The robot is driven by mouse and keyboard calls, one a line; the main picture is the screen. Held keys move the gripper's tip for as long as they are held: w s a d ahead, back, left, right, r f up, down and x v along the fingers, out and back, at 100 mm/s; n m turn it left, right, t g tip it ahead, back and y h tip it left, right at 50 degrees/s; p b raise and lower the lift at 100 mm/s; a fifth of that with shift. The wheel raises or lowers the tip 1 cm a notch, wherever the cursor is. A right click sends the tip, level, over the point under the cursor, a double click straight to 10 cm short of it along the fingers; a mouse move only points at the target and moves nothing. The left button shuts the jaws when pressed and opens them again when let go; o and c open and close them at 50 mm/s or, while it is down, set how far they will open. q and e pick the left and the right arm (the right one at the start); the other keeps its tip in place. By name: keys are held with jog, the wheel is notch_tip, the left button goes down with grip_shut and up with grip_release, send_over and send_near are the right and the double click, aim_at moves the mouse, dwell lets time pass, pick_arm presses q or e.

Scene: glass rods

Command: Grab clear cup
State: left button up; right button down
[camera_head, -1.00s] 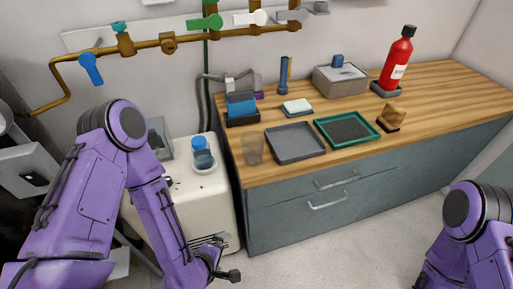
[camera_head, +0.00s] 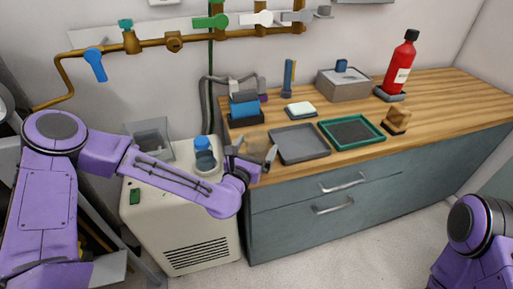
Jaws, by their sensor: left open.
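The clear cup (camera_head: 257,146) stands at the left front corner of the wooden counter, a see-through tumbler partly hidden by my left gripper. My left gripper (camera_head: 254,154) is at the counter's left front edge, its jaws open. Its fingertips appear on the left and right of the cup; I cannot tell whether they touch it. My right arm shows only at the lower right, and its gripper is out of view.
A grey tray (camera_head: 300,157) lies close to the right of the cup, with a green-rimmed tray (camera_head: 378,140) beyond. A blue item in a black holder (camera_head: 245,118) stands behind the cup. A blue-capped bottle (camera_head: 204,160) sits on the white machine (camera_head: 160,232) at left.

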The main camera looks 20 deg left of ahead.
pick_arm(q)
jog(key=shift+w, duration=0.25)
jog(key=c, duration=1.1)
jog(key=shift+o, duration=0.2)
